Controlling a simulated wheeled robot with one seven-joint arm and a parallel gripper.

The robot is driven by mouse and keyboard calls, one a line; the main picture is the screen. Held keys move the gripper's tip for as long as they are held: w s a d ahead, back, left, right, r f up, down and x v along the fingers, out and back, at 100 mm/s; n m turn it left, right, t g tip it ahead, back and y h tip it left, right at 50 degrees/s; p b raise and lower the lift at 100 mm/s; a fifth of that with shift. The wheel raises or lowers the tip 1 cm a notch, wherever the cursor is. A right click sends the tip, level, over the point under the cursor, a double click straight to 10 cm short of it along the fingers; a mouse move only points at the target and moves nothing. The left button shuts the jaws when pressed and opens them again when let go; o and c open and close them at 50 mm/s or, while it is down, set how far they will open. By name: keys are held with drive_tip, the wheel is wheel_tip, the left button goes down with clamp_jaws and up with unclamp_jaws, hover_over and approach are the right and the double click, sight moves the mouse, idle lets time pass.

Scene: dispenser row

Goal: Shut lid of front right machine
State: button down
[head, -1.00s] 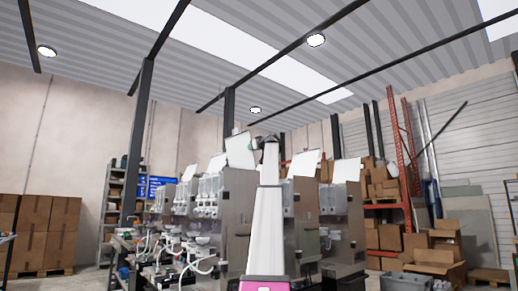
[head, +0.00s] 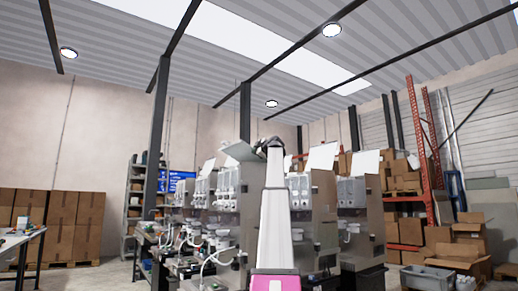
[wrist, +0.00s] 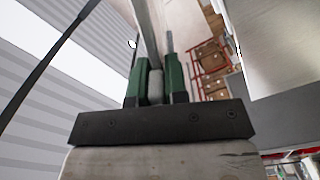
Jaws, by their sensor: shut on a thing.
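The lid (head: 238,152) is a pale flat panel at the top of the machine (head: 249,190) behind my arm. It stands tilted, partly open. My gripper (head: 268,143) is at the lid's right edge in the head view, small and partly merged with the arm's dark end. In the wrist view my gripper (wrist: 157,85) has its green fingers closed on a thin grey strip, the lid's edge (wrist: 147,35).
Other machines stand on both sides, several with raised lids, such as one lid (head: 322,157) and another lid (head: 365,163) to the right. A pale panel (wrist: 285,40) fills the wrist view's upper right. A grey bin (head: 428,279) and cardboard boxes (head: 470,235) stand at right.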

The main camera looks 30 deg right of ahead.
drive_tip(key=shift+s+a+f+n, duration=0.1)
drive_tip(key=shift+a+f+n, duration=0.3)
drive_tip(key=shift+f, duration=0.3)
drive_tip(key=shift+a+f, duration=0.1)
drive_tip(key=shift+f, duration=0.5)
drive_tip(key=c, duration=1.1)
unclamp_jaws()
drive_tip(key=shift+c, duration=0.2)
drive_tip(key=s, duration=1)
drive_tip(key=shift+s+d, duration=0.2)
drive_tip(key=shift+s, duration=0.15)
